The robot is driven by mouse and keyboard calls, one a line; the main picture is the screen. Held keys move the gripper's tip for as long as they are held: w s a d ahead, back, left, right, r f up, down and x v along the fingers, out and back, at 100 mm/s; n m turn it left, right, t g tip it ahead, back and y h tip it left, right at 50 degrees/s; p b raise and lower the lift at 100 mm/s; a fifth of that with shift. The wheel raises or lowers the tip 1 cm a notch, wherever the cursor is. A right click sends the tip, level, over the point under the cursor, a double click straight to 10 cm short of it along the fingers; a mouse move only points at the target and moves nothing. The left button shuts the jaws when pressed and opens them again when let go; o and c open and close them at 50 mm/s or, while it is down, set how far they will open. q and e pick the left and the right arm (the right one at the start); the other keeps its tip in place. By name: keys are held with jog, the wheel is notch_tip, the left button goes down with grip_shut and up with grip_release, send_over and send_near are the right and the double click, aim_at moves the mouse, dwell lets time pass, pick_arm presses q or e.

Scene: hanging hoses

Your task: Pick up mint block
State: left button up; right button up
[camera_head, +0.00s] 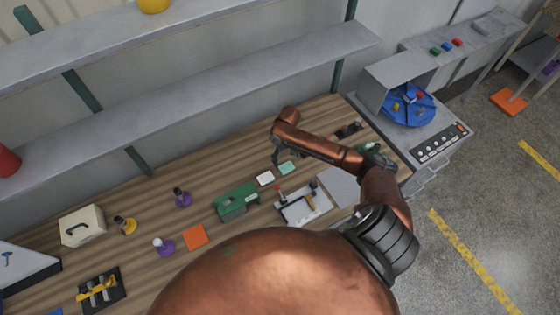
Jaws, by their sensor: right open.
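The mint block (287,168) is a small flat pale-green piece lying on the wooden workbench (150,190), next to a white block (265,178). My right arm reaches in from the lower right and bends back to the left over the bench. My right gripper (277,158) is a small dark shape at the end of that arm, open, just up and left of the mint block. It appears apart from the block, but its height above the bench is hard to tell. My left gripper is not in view.
A green box (237,201) and a grey tray with tools (303,206) stand close to the mint block. An orange square (195,236) and a purple item (182,198) lie further left. Grey shelves (180,105) hang above the bench's back edge.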

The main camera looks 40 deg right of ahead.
aim_at(287, 168)
jog(key=shift+w+f, duration=0.2)
jog(key=shift+f, duration=0.1)
jog(key=shift+s+f, duration=0.1)
jog(key=shift+f, duration=0.3)
jog(key=shift+s+d+f+p, duration=0.1)
jog(key=shift+s+f+p, duration=0.05)
jog(key=shift+f, duration=0.45)
jog(key=shift+s+f+p, duration=0.1)
jog(key=shift+f+p, duration=0.05)
jog(key=shift+f, duration=0.45)
notch_tip(287, 168, down, 3)
jog(key=shift+r, duration=0.15)
jog(key=shift+d+f, duration=0.1)
jog(key=shift+f, duration=0.45)
jog(key=shift+c, duration=1.2)
jog(key=shift+s, duration=0.1)
jog(key=c, duration=0.5)
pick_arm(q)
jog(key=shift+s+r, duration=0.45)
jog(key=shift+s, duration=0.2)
pick_arm(e)
jog(key=c, duration=0.3)
